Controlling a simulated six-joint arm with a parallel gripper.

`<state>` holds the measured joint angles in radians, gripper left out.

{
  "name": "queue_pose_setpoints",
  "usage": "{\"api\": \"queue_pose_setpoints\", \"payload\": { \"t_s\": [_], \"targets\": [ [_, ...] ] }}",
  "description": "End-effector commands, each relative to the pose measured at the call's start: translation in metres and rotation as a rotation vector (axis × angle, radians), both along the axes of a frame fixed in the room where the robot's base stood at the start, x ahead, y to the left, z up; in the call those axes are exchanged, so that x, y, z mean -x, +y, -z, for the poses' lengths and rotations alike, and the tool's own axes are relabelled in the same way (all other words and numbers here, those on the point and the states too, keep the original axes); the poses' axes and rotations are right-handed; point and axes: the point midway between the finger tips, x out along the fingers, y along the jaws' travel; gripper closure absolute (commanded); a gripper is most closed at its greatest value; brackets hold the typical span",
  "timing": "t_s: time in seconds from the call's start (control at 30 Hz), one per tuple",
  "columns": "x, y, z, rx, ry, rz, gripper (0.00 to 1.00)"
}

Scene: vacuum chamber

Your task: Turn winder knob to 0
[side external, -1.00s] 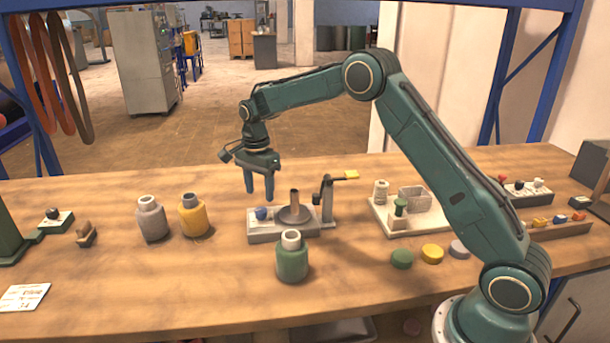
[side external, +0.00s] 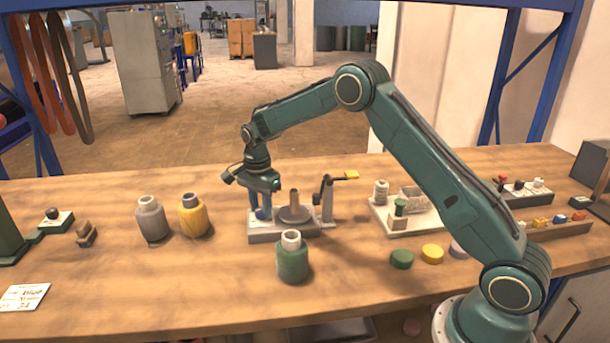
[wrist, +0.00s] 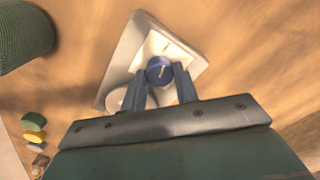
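The winder stands on a grey base (side external: 285,236) in the middle of the bench, with a dark round plate and a brown spindle (side external: 295,200) on it. Its blue winder knob (wrist: 159,70) sits on a white square dial plate (wrist: 185,62) in the wrist view, with a pale pointer mark on top. My gripper (wrist: 160,72) points down over the knob, its two blue fingers apart on either side of it. Firm contact cannot be made out. In the side view my gripper (side external: 262,208) is low at the base's left end and partly hides the knob. The dial numbers are too small to read.
A crank post with a yellow handle (side external: 350,174) rises at the winder's right. A green bottle-shaped spool (side external: 291,260) stands close in front; grey (side external: 151,220) and yellow (side external: 193,217) ones stand left. A pale tray (side external: 425,218) lies right.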

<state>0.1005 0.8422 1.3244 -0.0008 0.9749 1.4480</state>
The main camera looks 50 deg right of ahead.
Motion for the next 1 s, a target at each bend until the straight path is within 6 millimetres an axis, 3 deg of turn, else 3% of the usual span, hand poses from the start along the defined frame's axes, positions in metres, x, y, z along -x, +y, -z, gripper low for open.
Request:
{"api": "queue_pose_setpoints", "payload": {
  "t_s": [0.07,0.57,1.0],
  "targets": [
    [0.0001,0.0000,-0.0002,0.000,0.000,0.000,0.93],
    [0.0000,-0.0001,-0.0006,0.000,0.000,-0.087,0.93],
    [-0.0003,-0.0003,-0.0008,0.001,0.000,-0.421,0.93]
  ]
}}
